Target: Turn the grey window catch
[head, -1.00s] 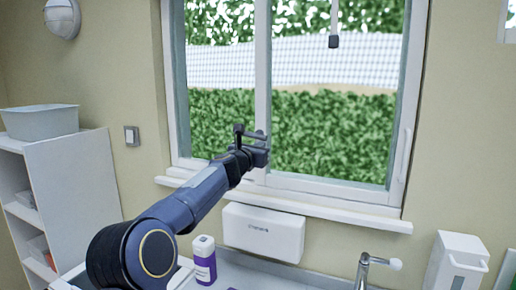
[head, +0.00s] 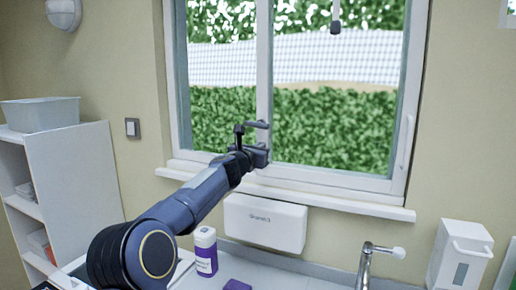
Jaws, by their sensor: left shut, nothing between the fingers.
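The grey window catch (head: 259,124) appears as a short, roughly level bar on the upright white frame between the two panes of the window (head: 330,180). My left arm comes in from the lower left and ends in front of this frame. My left gripper (head: 239,130) is shut and empty, with its dark fingers pointing up. The fingers overlap the left end of the catch in the picture; I cannot tell whether they touch it. The gripper body hides the frame below the catch. My right gripper is out of view.
Below the sill (head: 340,203) are a white wall box (head: 265,222), a purple-and-white bottle (head: 204,252), a tap (head: 368,262) and a dispenser (head: 460,256). A shelf unit (head: 80,175) with a grey tub (head: 40,113) stands left. A cord end (head: 335,26) hangs at the top.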

